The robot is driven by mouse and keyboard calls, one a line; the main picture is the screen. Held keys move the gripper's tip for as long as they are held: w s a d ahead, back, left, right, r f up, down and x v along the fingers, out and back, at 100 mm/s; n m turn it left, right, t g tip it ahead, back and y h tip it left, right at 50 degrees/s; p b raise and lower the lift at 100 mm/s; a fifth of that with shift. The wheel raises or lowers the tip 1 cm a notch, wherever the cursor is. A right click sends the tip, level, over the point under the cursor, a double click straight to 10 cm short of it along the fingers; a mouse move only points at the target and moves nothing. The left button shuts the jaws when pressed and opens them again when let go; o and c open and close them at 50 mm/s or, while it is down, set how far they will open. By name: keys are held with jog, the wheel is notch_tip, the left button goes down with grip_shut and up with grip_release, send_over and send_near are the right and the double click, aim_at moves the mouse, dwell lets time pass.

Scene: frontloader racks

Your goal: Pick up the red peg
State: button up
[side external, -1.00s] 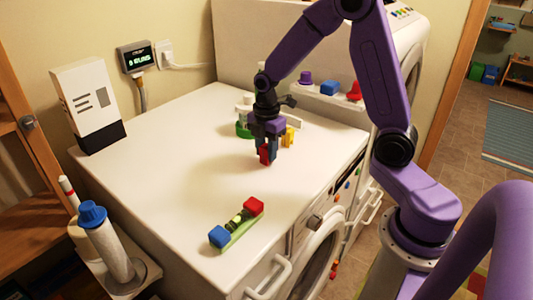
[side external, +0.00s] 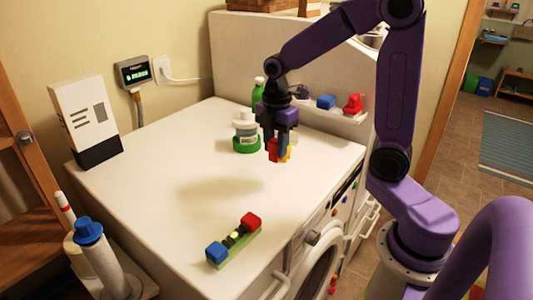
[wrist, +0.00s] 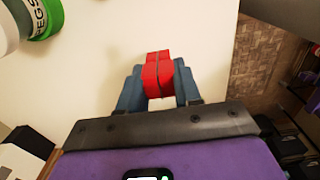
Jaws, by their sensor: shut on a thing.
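My gripper (side external: 277,153) is shut on the red peg (wrist: 158,74). In the wrist view the peg sits between the two blue-grey fingers and sticks out beyond their tips. In the side view the red peg (side external: 272,150) is held above the white washer top, with its shadow apart from it to the lower left. A yellow piece (side external: 286,154) shows just behind the peg and fingers, partly hidden.
A white and green jar (side external: 246,137) stands left of my gripper, with a green bottle (side external: 258,92) behind it. A green rack (side external: 236,243) with blue and red ends lies near the front edge. Coloured pieces sit on the back ledge (side external: 345,113). The middle top is clear.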

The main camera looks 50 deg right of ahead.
jog(key=s+r, duration=0.5)
jog(key=s, duration=0.4)
jog(key=shift+s+a, duration=0.35)
jog(key=shift+a, duration=0.05)
